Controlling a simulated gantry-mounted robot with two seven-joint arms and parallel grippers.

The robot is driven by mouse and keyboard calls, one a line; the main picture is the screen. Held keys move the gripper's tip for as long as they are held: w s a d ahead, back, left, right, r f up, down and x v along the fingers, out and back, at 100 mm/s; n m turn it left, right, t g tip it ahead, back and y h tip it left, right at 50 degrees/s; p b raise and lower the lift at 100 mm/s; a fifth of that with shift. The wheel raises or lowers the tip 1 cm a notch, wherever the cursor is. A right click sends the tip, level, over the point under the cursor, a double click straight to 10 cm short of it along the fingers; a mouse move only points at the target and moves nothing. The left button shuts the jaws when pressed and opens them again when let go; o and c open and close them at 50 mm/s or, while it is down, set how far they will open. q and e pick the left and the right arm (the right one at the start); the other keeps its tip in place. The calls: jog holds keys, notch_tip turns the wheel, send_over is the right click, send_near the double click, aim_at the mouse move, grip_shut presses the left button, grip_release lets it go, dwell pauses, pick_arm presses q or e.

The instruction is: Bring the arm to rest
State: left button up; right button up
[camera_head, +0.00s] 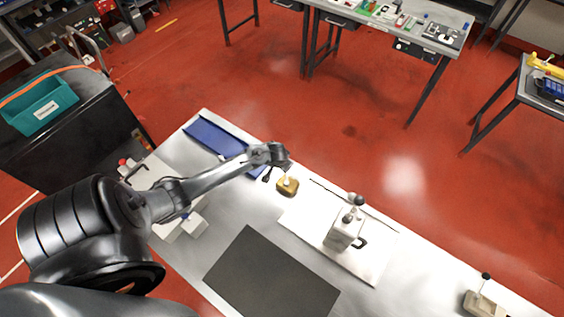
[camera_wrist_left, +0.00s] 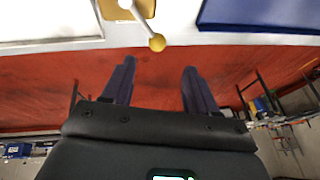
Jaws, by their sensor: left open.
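My left arm reaches in from the left over the pale workbench (camera_head: 215,258). Its gripper (camera_head: 276,166) is above the bench near the far edge, beside a small yellow block (camera_head: 287,187). In the left wrist view the two dark fingers (camera_wrist_left: 160,68) stand apart with nothing between them. A yellow part (camera_wrist_left: 140,7) with a pale rod and a yellow ball (camera_wrist_left: 157,42) is beyond the fingertips, apart from them. My right gripper is not in view.
A blue tray (camera_head: 212,139) lies at the bench's far left. A white plate (camera_head: 302,229) carries a pale block with knobs (camera_head: 343,231). A dark mat (camera_head: 268,275) lies in front. A small knobbed device (camera_head: 484,303) stands at the right. Red floor (camera_head: 330,120) beyond is open.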

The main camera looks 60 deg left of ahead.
pick_arm(q)
jog(key=s+d+f+g, duration=0.1)
jog(key=s+d+f, duration=0.25)
jog(key=s, duration=0.25)
jog(key=s+d+m+h+p, duration=0.1)
jog(key=s+d, duration=0.3)
jog(key=d, duration=0.2)
jog(key=s+d+h+p, duration=0.1)
jog(key=s+d, duration=0.2)
jog(key=d, duration=0.4)
jog(key=s+d+r+m+h, duration=0.1)
jog(key=s+d+r, duration=0.3)
jog(key=d+r, duration=0.7)
notch_tip(320, 180, up, 14)
jog(key=s+d+m+t, duration=0.1)
jog(key=m, duration=0.1)
jog(key=shift+s+h+p, duration=0.2)
jog(key=shift+h+p, duration=0.1)
jog(key=shift+p, duration=0.05)
jog(key=shift+d, duration=0.1)
